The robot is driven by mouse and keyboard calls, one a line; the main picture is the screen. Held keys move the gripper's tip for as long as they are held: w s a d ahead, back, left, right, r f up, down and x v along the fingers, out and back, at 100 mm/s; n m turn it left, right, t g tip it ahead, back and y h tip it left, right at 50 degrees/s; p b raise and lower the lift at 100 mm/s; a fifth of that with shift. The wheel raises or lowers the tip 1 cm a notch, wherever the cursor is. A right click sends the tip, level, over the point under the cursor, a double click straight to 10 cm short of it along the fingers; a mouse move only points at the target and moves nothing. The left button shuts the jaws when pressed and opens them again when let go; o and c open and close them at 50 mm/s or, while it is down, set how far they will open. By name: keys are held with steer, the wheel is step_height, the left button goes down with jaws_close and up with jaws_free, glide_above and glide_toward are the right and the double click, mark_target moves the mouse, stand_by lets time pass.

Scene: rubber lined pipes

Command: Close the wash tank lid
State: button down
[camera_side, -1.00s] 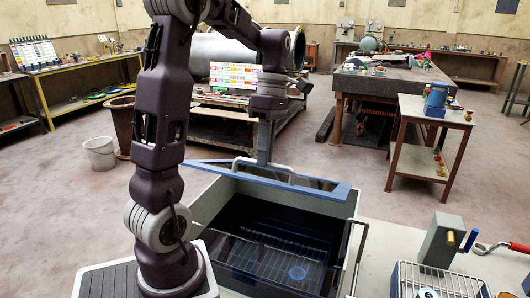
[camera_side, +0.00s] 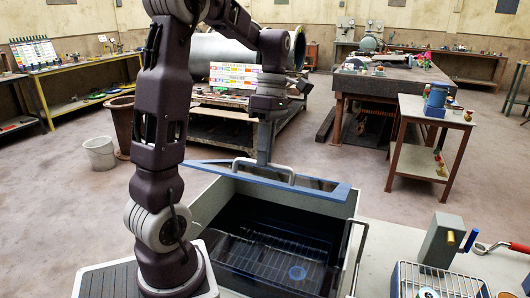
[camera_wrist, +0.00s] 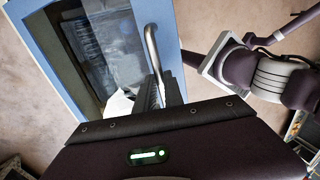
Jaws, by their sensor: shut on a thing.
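The wash tank (camera_side: 207,199) is a pale grey box with a dark inside, in front of my arm's base in the side view. In the wrist view the lid's frame (camera_wrist: 45,60) and pane fill the upper left. My gripper (camera_side: 263,158) is shut on the lid's grey bar handle (camera_wrist: 151,42), with the fingers (camera_wrist: 160,92) at its lower end in the wrist view.
A white bucket (camera_side: 100,154) is on the floor behind left.

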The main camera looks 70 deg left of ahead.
mark_target(257, 181)
steer(key=s+d+f, duration=0.2)
steer(key=f, duration=0.4)
steer(key=s+d+f+t+y, duration=0.1)
steer(key=s+d+f, duration=0.1)
steer(key=f, duration=0.4)
steer(key=shift+s+d+f, duration=0.15)
steer(key=shift+d+f, duration=0.05)
steer(key=shift+f, duration=0.05)
steer(key=c, duration=1.5)
jaws_free()
steer(key=shift+o, duration=0.2)
steer(key=shift+r, duration=0.1)
steer(key=r, duration=0.7)
steer(key=shift+w+a, duration=0.4)
